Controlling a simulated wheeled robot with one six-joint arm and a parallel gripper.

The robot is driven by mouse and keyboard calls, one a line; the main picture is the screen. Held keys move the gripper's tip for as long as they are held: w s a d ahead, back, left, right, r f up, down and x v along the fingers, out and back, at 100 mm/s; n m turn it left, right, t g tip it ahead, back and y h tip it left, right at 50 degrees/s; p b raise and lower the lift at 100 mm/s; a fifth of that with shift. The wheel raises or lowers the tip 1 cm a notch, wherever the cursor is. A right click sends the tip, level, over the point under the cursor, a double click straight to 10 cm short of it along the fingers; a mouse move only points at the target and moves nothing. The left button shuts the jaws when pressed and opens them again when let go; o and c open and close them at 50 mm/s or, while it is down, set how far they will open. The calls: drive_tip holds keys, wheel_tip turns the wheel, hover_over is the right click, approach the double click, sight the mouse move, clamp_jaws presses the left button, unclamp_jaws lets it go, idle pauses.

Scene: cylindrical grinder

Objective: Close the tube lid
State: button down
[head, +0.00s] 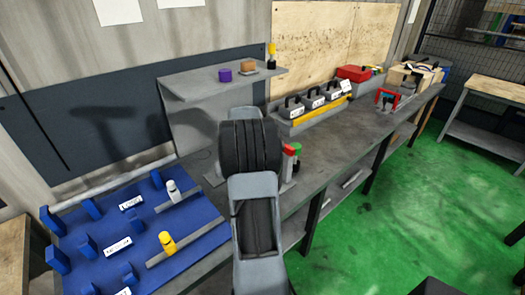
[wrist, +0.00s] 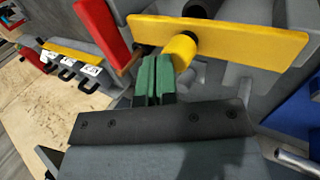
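In the wrist view my gripper (wrist: 154,72) shows two green finger pads side by side with a thin dark slit between them; it looks shut with nothing held. Just beyond the pads is a yellow plate (wrist: 245,40) with a short yellow cylinder (wrist: 180,50) sticking out of it. The cylinder is close to the fingertips; whether they touch I cannot tell. I cannot tell for sure which part is the tube lid. In the head view my arm hides the gripper and most of the machine.
A red bar (wrist: 102,35) stands left of the pads. A blue part (wrist: 292,120) is at the right. In the head view a blue board (head: 90,235) lies at left, and a shelf (head: 205,85) carries a purple cylinder (head: 225,75).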

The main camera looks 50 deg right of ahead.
drive_tip(key=shift+s+f, duration=0.1)
drive_tip(key=shift+f, duration=0.15)
wheel_tip(320, 180, up, 14)
drive_tip(key=p, duration=0.2)
drive_tip(key=shift+r, duration=0.25)
drive_tip(key=a+f+m+t+y, duration=0.1)
drive_tip(key=a+f, duration=0.2)
drive_tip(key=a, duration=0.5)
drive_tip(key=a+f+m+t+y, duration=0.1)
drive_tip(key=a+f+y, duration=0.15)
drive_tip(key=a, duration=0.55)
drive_tip(key=s+a+n+t+y, duration=0.1)
drive_tip(key=s+a+n+t, duration=0.1)
drive_tip(key=a, duration=1.1)
drive_tip(key=s+a+n+t+y, duration=0.1)
drive_tip(key=s+a, duration=0.3)
drive_tip(key=a, duration=0.9)
drive_tip(key=shift+s+a+f+n+t, duration=0.15)
drive_tip(key=shift+a+f+n+t, duration=0.15)
drive_tip(key=shift+n+t, duration=0.35)
